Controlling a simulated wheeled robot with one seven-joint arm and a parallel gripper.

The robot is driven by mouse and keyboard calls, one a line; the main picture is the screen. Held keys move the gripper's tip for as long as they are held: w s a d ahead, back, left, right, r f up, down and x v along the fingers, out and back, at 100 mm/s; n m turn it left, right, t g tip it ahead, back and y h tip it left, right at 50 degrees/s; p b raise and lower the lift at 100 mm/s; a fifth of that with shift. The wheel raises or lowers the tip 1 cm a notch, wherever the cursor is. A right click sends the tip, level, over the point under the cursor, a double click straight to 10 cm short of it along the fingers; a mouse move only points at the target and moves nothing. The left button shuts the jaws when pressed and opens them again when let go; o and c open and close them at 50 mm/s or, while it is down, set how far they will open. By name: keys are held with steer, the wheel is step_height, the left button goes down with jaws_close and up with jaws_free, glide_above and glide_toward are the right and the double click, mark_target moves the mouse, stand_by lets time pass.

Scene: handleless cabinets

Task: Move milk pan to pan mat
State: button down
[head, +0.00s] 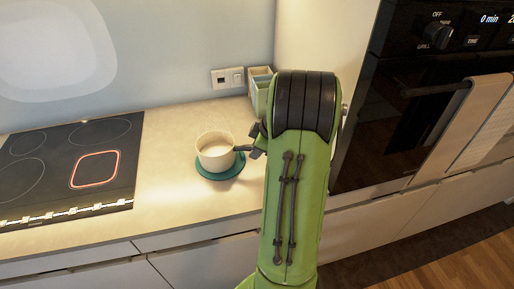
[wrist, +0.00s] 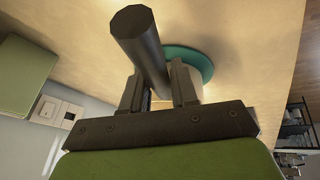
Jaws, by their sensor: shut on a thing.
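The milk pan (head: 215,152) is cream-coloured with white contents and a dark handle pointing right. It appears upright on or just above the round teal pan mat (head: 219,172) on the counter. I cannot tell whether its base touches the mat. My gripper (head: 255,146) is shut on the pan's handle, and my green arm hides part of it. In the wrist view the dark handle (wrist: 140,42) runs between the fingers of my gripper (wrist: 160,88). The pan's pale side (wrist: 187,72) and the teal mat (wrist: 196,58) show behind.
A black cooktop (head: 60,165) with a red-lit zone lies to the left. A small green box (head: 260,88) stands at the back wall beside sockets (head: 227,78). A tall oven (head: 430,85) with a towel stands to the right. The counter between cooktop and mat is clear.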

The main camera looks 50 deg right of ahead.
steer(key=c, duration=0.8)
jaws_free()
steer(key=shift+s, duration=0.1)
steer(key=p+v, duration=0.3)
steer(key=v, duration=1.2)
steer(key=shift+s+r, duration=0.15)
steer(key=shift+r, duration=0.2)
steer(key=shift+a, duration=0.1)
